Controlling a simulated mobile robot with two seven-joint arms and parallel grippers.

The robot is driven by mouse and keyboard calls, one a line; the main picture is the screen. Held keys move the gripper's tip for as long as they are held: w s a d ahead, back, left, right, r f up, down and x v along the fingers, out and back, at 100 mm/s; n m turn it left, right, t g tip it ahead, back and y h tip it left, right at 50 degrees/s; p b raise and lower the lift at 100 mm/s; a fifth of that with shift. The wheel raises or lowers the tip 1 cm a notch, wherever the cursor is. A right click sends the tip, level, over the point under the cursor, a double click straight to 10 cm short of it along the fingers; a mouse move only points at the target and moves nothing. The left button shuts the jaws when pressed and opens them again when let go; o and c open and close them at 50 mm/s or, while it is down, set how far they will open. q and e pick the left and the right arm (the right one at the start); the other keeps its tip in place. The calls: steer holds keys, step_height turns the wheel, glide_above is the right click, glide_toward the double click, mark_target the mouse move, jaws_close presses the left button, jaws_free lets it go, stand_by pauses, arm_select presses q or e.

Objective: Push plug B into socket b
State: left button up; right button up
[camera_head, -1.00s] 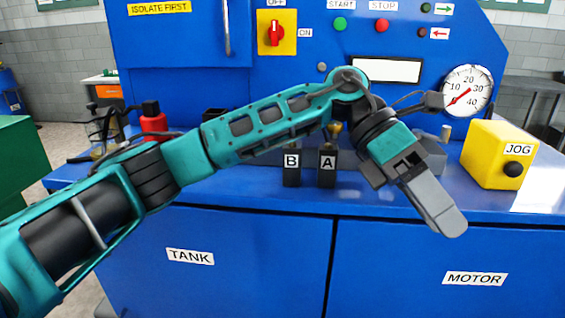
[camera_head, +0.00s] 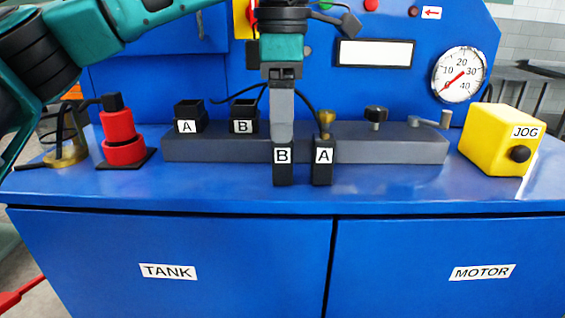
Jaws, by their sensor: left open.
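Plug B (camera_head: 283,174) is a black upright block with a white B label, standing on the blue bench top. Plug A (camera_head: 322,174), alike, stands just to its right. My left gripper (camera_head: 282,135) points straight down at plug B from above. Its grey fingers are seen edge-on, open, and reach down to the plug's top; I cannot tell whether they touch it. Socket b (camera_head: 243,115) is a black open-topped box labelled B, behind and left of plug B. The socket labelled A (camera_head: 188,114) is further left. My right gripper is out of view.
A grey rail (camera_head: 390,146) runs behind the plugs, with a brass fitting (camera_head: 326,122) and knobs. A red cylinder (camera_head: 122,140) stands at left, a yellow JOG box (camera_head: 497,140) at right. Dark cables loop behind the sockets. The bench front (camera_head: 420,192) is clear.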

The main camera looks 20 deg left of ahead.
mark_target(283, 155)
arm_select(q)
step_height(283, 155, down, 6)
steer(key=shift+r+b, duration=0.1)
steer(key=shift+b, duration=0.3)
steer(key=shift+f, duration=0.35)
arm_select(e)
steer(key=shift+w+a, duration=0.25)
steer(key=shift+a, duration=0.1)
